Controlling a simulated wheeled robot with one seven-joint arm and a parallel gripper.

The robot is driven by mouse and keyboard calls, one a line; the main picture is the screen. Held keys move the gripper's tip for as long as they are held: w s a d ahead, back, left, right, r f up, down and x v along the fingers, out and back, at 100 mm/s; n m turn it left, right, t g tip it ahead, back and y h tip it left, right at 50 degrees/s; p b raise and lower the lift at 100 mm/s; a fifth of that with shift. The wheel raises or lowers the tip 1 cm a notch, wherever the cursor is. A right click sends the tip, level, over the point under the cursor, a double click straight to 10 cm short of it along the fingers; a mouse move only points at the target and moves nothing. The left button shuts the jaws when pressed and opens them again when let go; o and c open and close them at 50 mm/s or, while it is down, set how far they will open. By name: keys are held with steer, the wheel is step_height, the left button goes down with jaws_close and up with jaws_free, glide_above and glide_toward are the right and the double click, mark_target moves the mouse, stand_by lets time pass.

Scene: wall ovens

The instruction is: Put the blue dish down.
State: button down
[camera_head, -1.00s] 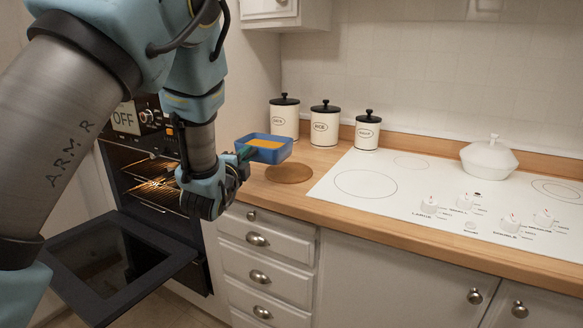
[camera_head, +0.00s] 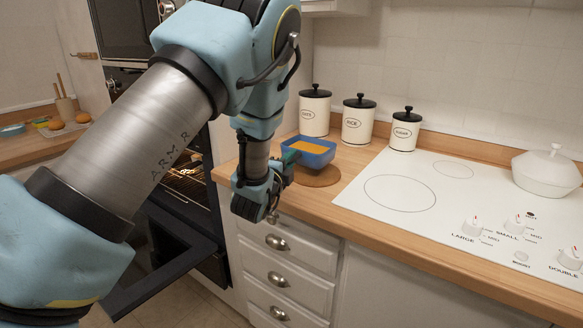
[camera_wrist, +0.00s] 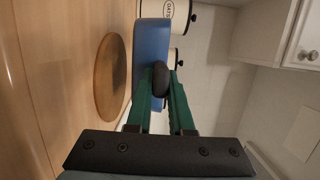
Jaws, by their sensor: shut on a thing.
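The blue dish (camera_head: 309,153) has an orange filling and is held level over the wooden counter, above a round wooden board (camera_head: 318,177). My gripper (camera_head: 284,169) is shut on the near left side of the dish. In the wrist view the green fingers of my gripper (camera_wrist: 160,98) close on the dish (camera_wrist: 150,52), with a dark round part between them. The round board (camera_wrist: 111,78) shows beside the dish there, with a gap between them. The far side of the dish is hidden in the wrist view.
Several white canisters with black lids (camera_head: 358,120) stand behind the dish against the wall. A white cooktop (camera_head: 420,190) with knobs and a white lidded pot (camera_head: 547,170) is to the right. The open oven door (camera_head: 165,255) hangs at lower left, below my arm.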

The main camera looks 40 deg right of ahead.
steer(key=shift+f+p, duration=0.3)
steer(key=shift+f, duration=1.2)
steer(key=shift+f, duration=0.2)
steer(key=c, duration=0.8)
jaws_free()
steer(key=shift+r, duration=0.15)
